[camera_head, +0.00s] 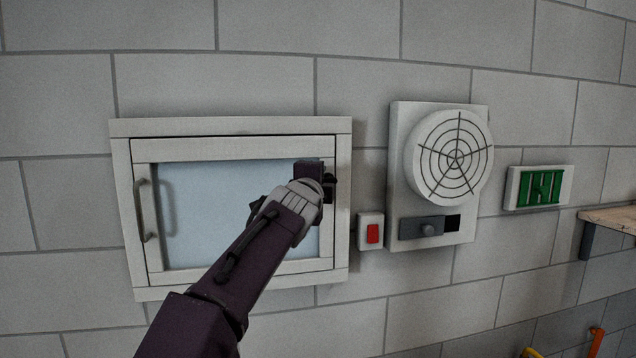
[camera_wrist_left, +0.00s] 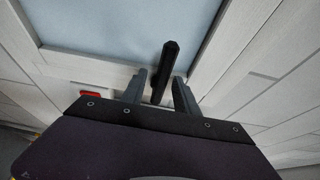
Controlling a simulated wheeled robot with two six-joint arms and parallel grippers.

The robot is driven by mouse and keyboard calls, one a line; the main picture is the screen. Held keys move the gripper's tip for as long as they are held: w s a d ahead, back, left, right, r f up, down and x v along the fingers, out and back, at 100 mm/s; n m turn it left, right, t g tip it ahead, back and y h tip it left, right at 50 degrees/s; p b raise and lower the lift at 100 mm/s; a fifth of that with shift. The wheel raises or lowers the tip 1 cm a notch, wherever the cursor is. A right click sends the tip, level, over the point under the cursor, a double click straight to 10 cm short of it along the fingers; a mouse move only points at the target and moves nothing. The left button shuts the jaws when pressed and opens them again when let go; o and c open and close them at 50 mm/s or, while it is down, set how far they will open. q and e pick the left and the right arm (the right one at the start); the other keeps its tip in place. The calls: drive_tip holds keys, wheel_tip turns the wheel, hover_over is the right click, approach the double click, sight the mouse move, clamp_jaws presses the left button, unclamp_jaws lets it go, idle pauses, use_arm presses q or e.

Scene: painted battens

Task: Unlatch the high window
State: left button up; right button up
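The high window (camera_head: 230,149) has a white frame and a pale pane, and its sash looks closed. A grey pull handle (camera_head: 144,210) is on its left side. A black latch (camera_head: 331,187) is on its right side, mostly hidden behind my left gripper (camera_head: 311,175) in the head view. In the left wrist view the latch lever (camera_wrist_left: 167,62) is a dark bar standing between the two fingers of my left gripper (camera_wrist_left: 160,90). The fingers are apart, one on each side of the lever, with a gap showing. My right gripper is not in view.
Right of the window are a small box with a red switch (camera_head: 372,233), a round fan grille (camera_head: 455,155) on a panel with a grey slider (camera_head: 421,228), and a green sign (camera_head: 541,187). A wooden shelf (camera_head: 612,217) juts out at the far right.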

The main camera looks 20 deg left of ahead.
use_arm(q)
drive_tip(key=s+d+b, duration=0.1)
drive_tip(key=s+b, duration=0.3)
drive_tip(key=s, duration=0.5)
drive_tip(key=shift+d, duration=0.25)
drive_tip(key=shift+w, duration=0.1)
